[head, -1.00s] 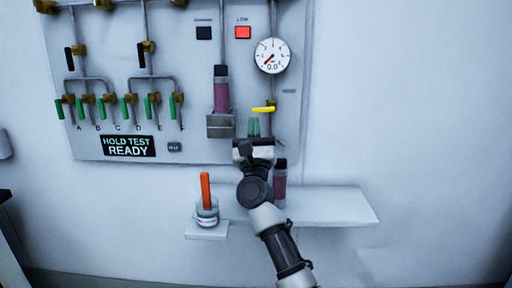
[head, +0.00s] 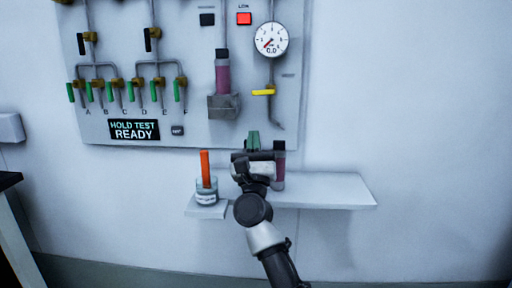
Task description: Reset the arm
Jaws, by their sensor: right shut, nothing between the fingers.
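My right arm reaches up from the bottom of the head view. Its gripper (head: 253,141) is shut with nothing between its green-tipped fingers. It is below the yellow-handled valve (head: 263,92) and apart from it, in front of the white shelf (head: 325,189). A purple column with a dark cap (head: 279,170) stands upright on the shelf, just right of the gripper and partly hidden by it. My left gripper is not in the head view.
A jar (head: 207,190) with an orange stick stands on a small ledge at the left. The wall panel (head: 190,130) carries a purple column (head: 222,76) in a holder, several green-handled valves, a gauge (head: 271,39) reading near zero and a "HOLD TEST READY" display (head: 134,130). The right wall is bare.

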